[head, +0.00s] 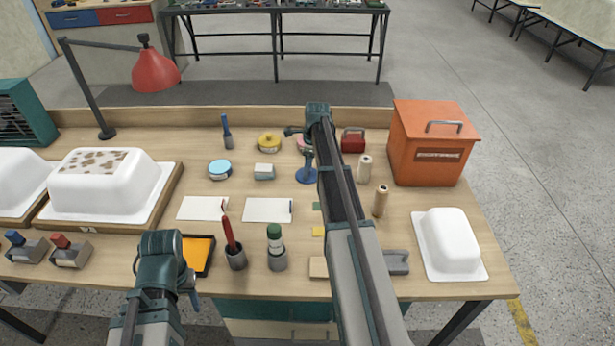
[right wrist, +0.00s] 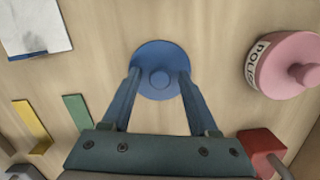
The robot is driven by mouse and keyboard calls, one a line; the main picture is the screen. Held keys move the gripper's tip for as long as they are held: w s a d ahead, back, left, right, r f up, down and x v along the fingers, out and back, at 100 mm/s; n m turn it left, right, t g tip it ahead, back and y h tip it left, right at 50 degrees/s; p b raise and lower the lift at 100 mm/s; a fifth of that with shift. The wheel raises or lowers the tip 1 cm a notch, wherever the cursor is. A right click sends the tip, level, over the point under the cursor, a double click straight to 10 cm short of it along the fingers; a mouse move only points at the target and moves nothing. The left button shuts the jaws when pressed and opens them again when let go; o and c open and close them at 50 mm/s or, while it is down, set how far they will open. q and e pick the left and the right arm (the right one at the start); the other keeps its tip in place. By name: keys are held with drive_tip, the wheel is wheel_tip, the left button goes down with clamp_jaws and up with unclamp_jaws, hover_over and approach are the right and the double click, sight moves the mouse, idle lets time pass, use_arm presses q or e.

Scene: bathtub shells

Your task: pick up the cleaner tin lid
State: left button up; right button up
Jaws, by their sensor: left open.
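A blue round lid with a small knob in its middle, which I take for the cleaner tin lid, lies flat on the bench in the right wrist view (right wrist: 160,57). It also shows in the head view (head: 307,176), under my right gripper. My right gripper (right wrist: 159,76) points down over the lid, its two fingers apart on either side of the knob. I cannot tell whether they touch the lid. A light-blue-topped round tin (head: 219,168) stands to the left of the lid. My left gripper (head: 191,283) is near the bench's front edge, away from the lid, with its fingers mostly hidden.
A pink polish tin (right wrist: 283,67) and a red box (right wrist: 258,145) stand close to the lid. A yellow tin (head: 269,142), thread spools (head: 365,169) and an orange box (head: 432,148) are around. A red-handled tool in a cup (head: 236,255) stands near my left gripper.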

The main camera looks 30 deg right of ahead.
clamp_jaws()
drive_tip(key=shift+r, duration=0.1)
wheel_tip(320, 180, up, 10)
drive_tip(key=p, duration=1)
drive_tip(key=shift+a, duration=0.1)
